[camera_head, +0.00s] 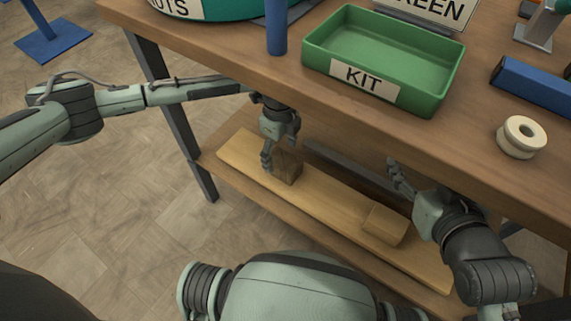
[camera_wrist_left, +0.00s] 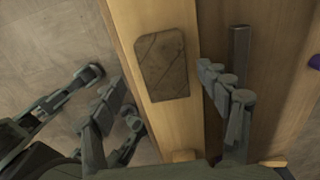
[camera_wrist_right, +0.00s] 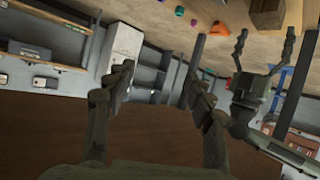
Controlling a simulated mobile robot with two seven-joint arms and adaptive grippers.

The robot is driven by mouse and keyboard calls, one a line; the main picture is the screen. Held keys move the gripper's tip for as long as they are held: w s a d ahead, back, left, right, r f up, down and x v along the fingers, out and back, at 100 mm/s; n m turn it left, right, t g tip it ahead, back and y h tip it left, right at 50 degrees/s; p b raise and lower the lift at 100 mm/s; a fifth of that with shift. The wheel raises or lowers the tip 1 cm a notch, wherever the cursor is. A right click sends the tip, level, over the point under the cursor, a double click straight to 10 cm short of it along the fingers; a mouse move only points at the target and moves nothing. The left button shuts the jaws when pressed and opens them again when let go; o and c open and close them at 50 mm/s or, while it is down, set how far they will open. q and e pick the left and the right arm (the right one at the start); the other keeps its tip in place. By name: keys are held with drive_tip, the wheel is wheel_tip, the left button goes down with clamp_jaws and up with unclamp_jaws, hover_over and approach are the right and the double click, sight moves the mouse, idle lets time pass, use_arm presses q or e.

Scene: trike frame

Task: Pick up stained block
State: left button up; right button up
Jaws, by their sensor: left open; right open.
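The stained block (camera_head: 287,166) is dark brown and stands on a light wooden board (camera_head: 325,197) on the lower shelf. In the left wrist view the stained block (camera_wrist_left: 162,65) shows dark streaks and lies between and beyond the open fingers. My left gripper (camera_head: 268,160) is open, pointing down, right beside the block; its fingers also show in the left wrist view (camera_wrist_left: 165,95). I cannot tell whether a finger touches the block. My right gripper (camera_head: 395,170) is open and empty, under the tabletop's front edge at the right; its fingers show in the right wrist view (camera_wrist_right: 160,85).
A plain light block (camera_head: 384,224) sits on the board's right end. A grey bar (camera_head: 335,165) lies behind the board. The tabletop (camera_head: 240,75) overhangs the shelf, carrying a green kit tray (camera_head: 440,100), a cream spool (camera_head: 521,137) and a blue post (camera_head: 276,30).

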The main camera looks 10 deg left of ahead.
sight(283, 160)
use_arm(q)
drive_tip(key=f, duration=0.3)
drive_tip(key=f+b, duration=0.1)
drive_tip(key=f, duration=0.1)
drive_tip(key=shift+w+d, duration=0.1)
drive_tip(key=shift+d, duration=0.25)
drive_tip(key=c, duration=1.3)
use_arm(e)
drive_tip(key=w+a+r+t+y, duration=0.1)
drive_tip(key=a+r+t, duration=0.1)
drive_tip(key=r, duration=0.3)
drive_tip(key=shift+w+a+t+y, duration=0.2)
drive_tip(key=shift+a+t+y, duration=0.2)
drive_tip(key=shift+a, duration=0.3)
